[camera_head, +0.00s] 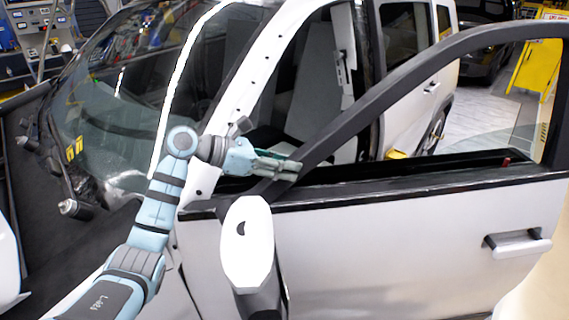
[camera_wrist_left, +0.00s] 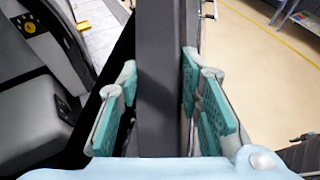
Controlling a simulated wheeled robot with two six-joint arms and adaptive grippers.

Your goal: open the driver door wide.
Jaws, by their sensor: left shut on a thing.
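The driver door (camera_head: 390,255) is a silver-white panel with a dark window frame (camera_head: 385,95), in the head view's right half. It stands partly open, apart from the white door opening behind it. Its handle (camera_head: 518,243) is at the right. My left gripper (camera_head: 293,168) is shut on the frame's lower front corner, above the white mirror (camera_head: 246,240). In the left wrist view, the teal finger pads lie on both sides of the dark frame post (camera_wrist_left: 160,75); contact on each pad is hard to make out. My right gripper is not in view.
The windshield (camera_head: 115,100) and white front pillar (camera_head: 262,75) are at the left and behind the door. A seat (camera_head: 312,90) shows through the opening. In the left wrist view, bare beige floor (camera_wrist_left: 245,75) lies right of the post. A yellow stand (camera_head: 537,55) is far back right.

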